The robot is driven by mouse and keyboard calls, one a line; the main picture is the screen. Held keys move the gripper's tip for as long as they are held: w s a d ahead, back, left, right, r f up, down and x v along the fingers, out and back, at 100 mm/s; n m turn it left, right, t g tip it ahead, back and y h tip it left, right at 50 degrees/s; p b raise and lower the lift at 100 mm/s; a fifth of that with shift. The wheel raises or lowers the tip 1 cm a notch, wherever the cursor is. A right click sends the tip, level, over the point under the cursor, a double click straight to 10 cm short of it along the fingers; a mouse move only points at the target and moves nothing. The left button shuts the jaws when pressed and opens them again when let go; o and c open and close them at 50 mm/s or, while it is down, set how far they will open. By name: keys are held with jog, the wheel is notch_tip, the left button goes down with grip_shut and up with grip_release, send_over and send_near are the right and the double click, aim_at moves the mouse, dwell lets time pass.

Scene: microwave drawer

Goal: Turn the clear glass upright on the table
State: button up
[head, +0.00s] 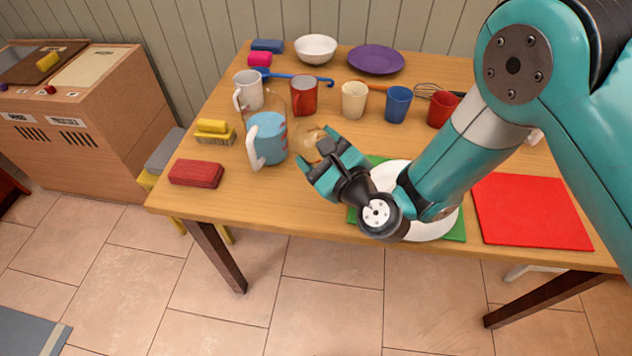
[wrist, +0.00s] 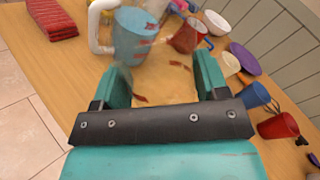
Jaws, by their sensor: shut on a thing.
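My gripper (head: 318,152) is over the front middle of the table, left of the white plate (head: 432,228). It is shut on the clear glass (head: 307,143), a see-through, faintly yellowish shape just beyond its fingers. In the wrist view the glass (wrist: 160,82) is a faint, blurred shape between the two teal fingers. The fingers hide part of it in the head view. I cannot tell how it is tilted or whether it touches the wooden table (head: 255,200).
A light blue pitcher (head: 268,140) with a white handle stands close left of my gripper. Behind are a red mug (head: 304,95), a cream cup (head: 354,100) and a blue cup (head: 398,104). The table's front left is clear.

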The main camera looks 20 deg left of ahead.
jog(key=n+b, duration=0.1)
jog(key=n, duration=0.2)
jog(key=shift+f+n, duration=0.1)
jog(key=shift+n, duration=0.3)
jog(key=shift+n+t, duration=0.4)
jog(key=shift+n, duration=0.3)
jog(key=n+b, duration=0.2)
jog(key=n, duration=0.2)
jog(key=shift+f, duration=0.1)
jog(key=shift+n+b, duration=0.3)
jog(key=shift+n, duration=0.3)
jog(key=shift+r+n, duration=0.25)
jog(key=shift+n, duration=0.05)
